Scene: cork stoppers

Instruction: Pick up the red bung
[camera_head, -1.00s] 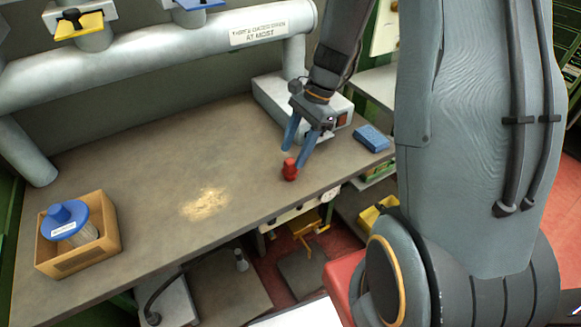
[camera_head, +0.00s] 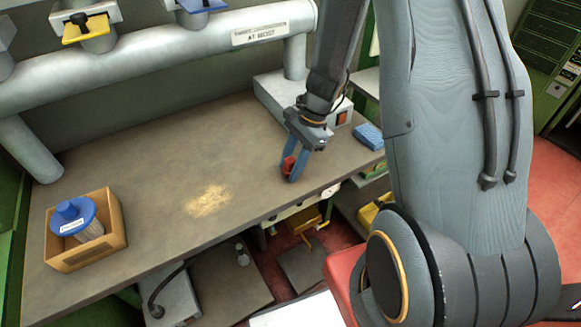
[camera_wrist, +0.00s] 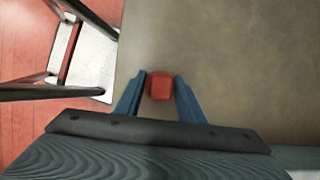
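The red bung (camera_head: 288,164) is near the front right edge of the workbench (camera_head: 150,160). My gripper (camera_head: 291,170) is down around it, one blue finger on each side. In the wrist view the red bung (camera_wrist: 160,86) lies between the tips of my gripper (camera_wrist: 160,78), with a narrow gap showing at each side. The fingers are open and do not appear to press on it. In the head view the fingers partly hide the bung, and its base is hard to see.
A blue block (camera_head: 369,136) lies to the right of my gripper, and a grey box (camera_head: 275,95) stands behind. A wooden box (camera_head: 85,255) with a blue-topped container (camera_head: 74,215) is at the left. The middle of the bench is clear apart from a pale patch (camera_head: 208,200).

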